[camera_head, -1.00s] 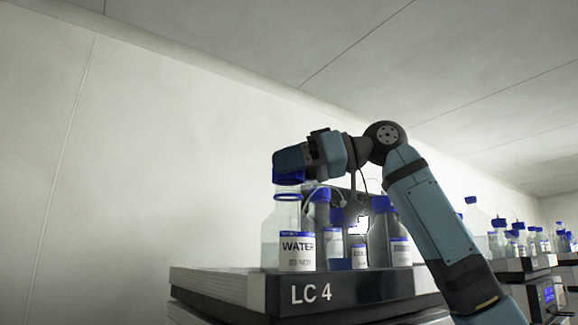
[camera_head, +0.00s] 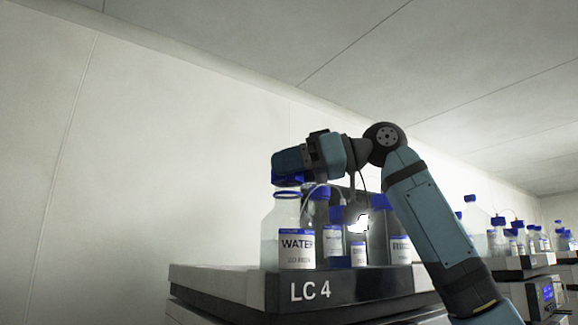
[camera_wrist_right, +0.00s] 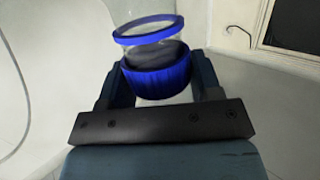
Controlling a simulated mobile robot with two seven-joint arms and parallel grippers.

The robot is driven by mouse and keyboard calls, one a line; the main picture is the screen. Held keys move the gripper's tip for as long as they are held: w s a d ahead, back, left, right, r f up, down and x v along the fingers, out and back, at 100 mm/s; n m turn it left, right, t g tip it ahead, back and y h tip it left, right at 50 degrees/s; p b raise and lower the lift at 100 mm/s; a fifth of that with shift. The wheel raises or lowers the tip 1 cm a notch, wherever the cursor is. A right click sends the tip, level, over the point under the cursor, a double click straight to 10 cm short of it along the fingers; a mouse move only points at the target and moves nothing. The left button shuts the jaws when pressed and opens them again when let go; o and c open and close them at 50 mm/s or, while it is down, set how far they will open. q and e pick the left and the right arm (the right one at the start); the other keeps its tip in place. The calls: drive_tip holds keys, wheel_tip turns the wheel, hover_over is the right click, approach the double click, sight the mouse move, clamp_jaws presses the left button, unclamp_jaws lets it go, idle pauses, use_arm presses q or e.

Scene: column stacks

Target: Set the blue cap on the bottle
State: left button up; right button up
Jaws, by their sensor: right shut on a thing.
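The blue cap (camera_head: 287,181) is a ribbed ring-like piece held under my right gripper (camera_head: 289,167) in the head view. It also shows between the two fingers in the right wrist view (camera_wrist_right: 157,76). The bottle (camera_head: 297,246) is clear glass with a WATER label and a blue ring round its neck, standing upright at the front left of the LC 4 unit. The cap is right above the bottle's mouth, roughly in line with it. I cannot tell whether they touch. My right gripper is shut on the cap. My left gripper is not in view.
Several blue-capped bottles (camera_head: 333,239) stand close to the right of and behind the WATER bottle on the LC 4 tray (camera_head: 225,279). Thin tubing passes near them. My right arm reaches over them. More bottles and units stand far right. The left side is clear.

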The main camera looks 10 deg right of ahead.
drive_tip(key=shift+f, duration=0.15)
drive_tip(key=shift+f, duration=0.1)
idle(0.5)
drive_tip(key=shift+f, duration=0.25)
idle(0.3)
drive_tip(key=o, duration=1)
drive_tip(key=shift+c, duration=0.2)
